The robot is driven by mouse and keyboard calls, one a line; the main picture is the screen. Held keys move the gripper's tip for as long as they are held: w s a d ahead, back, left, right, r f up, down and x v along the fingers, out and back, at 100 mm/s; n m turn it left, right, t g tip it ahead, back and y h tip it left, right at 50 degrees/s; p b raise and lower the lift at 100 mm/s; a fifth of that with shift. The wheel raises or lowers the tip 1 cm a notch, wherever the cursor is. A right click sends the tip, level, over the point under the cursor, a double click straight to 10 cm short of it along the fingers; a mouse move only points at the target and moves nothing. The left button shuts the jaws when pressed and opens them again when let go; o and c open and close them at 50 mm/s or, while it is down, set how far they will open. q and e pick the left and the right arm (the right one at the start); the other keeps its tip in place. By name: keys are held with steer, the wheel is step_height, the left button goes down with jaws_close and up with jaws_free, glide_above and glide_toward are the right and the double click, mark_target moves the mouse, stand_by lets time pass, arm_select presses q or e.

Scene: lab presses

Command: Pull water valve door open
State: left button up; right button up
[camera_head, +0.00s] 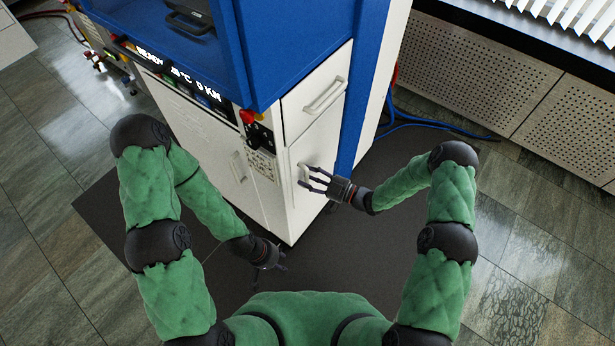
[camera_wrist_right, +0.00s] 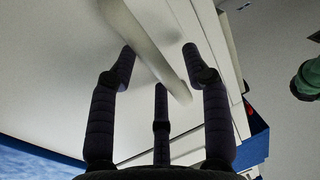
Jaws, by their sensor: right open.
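The water valve door (camera_head: 318,140) is a white panel low on the right-hand face of the blue and white press, and it looks closed. Its pale bar handle (camera_head: 304,172) is partly hidden by my right gripper's fingers. My right gripper (camera_head: 311,178) is open at that handle. In the right wrist view the handle (camera_wrist_right: 150,45) runs diagonally between the spread fingers of my right gripper (camera_wrist_right: 161,68), which are not closed on it. Contact cannot be told. My left gripper (camera_head: 272,268) hangs low before the press, empty, its fingers apart.
A white drawer front with a bar handle (camera_head: 323,95) is above the door. A control strip with a red knob (camera_head: 246,116) is to its left. Another white door with a handle (camera_head: 238,167) is further left. Blue cables (camera_head: 430,125) lie on the floor at right.

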steer(key=shift+w+a, duration=0.15)
steer(key=shift+a, duration=0.2)
jaws_close()
